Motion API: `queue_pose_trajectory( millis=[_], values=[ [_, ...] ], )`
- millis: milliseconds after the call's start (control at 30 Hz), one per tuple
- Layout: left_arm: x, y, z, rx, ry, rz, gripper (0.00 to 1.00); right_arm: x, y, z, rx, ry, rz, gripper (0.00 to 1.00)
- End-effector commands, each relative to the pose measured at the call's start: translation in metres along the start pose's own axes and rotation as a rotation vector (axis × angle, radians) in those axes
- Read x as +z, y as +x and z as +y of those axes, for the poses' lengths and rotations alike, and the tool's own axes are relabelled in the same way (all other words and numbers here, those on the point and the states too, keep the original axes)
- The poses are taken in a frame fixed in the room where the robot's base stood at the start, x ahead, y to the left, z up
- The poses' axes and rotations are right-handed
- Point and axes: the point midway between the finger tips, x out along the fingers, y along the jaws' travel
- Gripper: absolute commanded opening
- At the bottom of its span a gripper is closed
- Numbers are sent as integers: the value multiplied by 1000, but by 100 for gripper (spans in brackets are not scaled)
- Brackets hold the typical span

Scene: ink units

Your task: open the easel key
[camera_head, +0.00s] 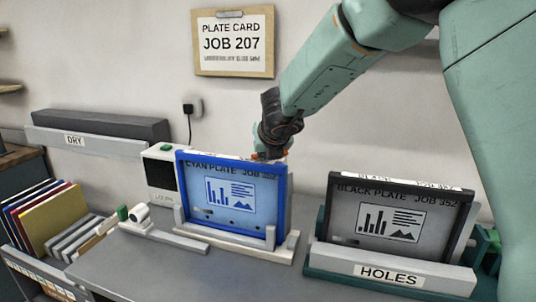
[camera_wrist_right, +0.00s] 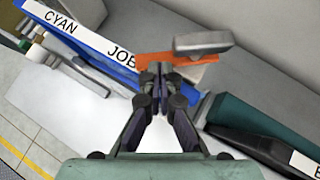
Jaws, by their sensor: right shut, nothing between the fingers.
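The blue-framed cyan plate, JOB 352 (camera_head: 232,222), stands upright in a pale easel (camera_head: 272,250) on the bench. Its blue top edge with the CYAN label also shows in the wrist view (camera_wrist_right: 85,38). An orange part with a grey bar (camera_wrist_right: 203,42) lies just beyond my right fingertips; it may be the easel key, but I cannot tell for sure. My right gripper (camera_wrist_right: 160,70) is shut and empty, its tips close to the orange part (camera_wrist_right: 198,74). In the head view my right gripper (camera_head: 268,155) is behind the plate's top edge, its tips partly hidden. My left gripper is out of view.
A black plate (camera_head: 385,215) stands in a green holder marked HOLES (camera_head: 390,275) to the right. A white box (camera_head: 161,172) stands behind the cyan plate's left side. Folders (camera_head: 45,215) stand at far left. The bench front (camera_head: 160,265) is mostly clear.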

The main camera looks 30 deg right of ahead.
Motion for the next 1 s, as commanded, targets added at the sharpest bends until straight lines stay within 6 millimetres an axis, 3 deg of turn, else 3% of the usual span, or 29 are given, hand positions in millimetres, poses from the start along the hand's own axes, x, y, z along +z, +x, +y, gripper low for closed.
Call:
queue_pose_trajectory(
  millis=[667,1000],
  values=[
    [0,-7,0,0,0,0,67,5,6,2,-58,51,1,0],
    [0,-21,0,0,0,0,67,11,11,7,-170,149,1,0]
  ],
)
